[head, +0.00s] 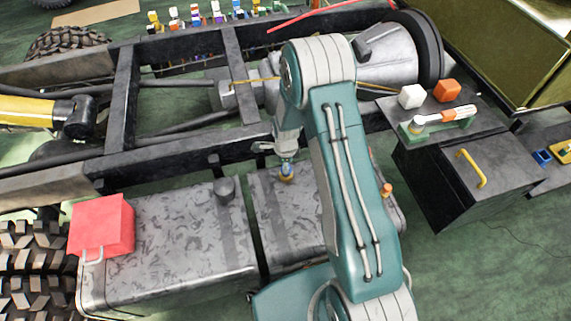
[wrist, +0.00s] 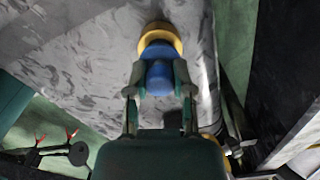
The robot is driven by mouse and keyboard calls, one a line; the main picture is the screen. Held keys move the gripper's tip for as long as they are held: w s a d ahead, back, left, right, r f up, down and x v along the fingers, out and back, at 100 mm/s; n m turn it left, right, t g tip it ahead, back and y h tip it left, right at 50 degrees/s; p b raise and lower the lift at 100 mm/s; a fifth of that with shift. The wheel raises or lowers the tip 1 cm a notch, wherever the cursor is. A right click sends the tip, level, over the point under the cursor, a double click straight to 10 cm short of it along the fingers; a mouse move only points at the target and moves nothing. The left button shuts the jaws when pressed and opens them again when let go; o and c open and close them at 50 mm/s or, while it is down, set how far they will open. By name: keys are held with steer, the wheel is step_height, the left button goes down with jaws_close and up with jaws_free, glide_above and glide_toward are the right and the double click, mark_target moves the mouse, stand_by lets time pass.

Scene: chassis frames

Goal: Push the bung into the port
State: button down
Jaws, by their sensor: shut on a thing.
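The blue bung (wrist: 158,52) is held between the two fingers of my gripper (wrist: 160,78) in the wrist view. Its far end is at a yellow ring-shaped port (wrist: 162,29) on the grey mottled tank (head: 290,215). In the head view, my gripper (head: 285,156) points down over the tank top, with the bung (head: 287,169) below it and the yellow port (head: 287,179) under that. The bung overlaps the ring in both views. I cannot tell how deep it sits, because the bung hides the port's opening.
A red box (head: 103,226) stands on the tank's left end. The black chassis rail (head: 190,158) runs close behind. A dark box with a yellow handle (head: 471,167) stands at right.

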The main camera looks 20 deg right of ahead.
steer(key=shift+f, duration=0.85)
steer(key=shift+c, duration=2)
jaws_free()
step_height(320, 180, up, 12)
steer(key=shift+f, duration=0.1)
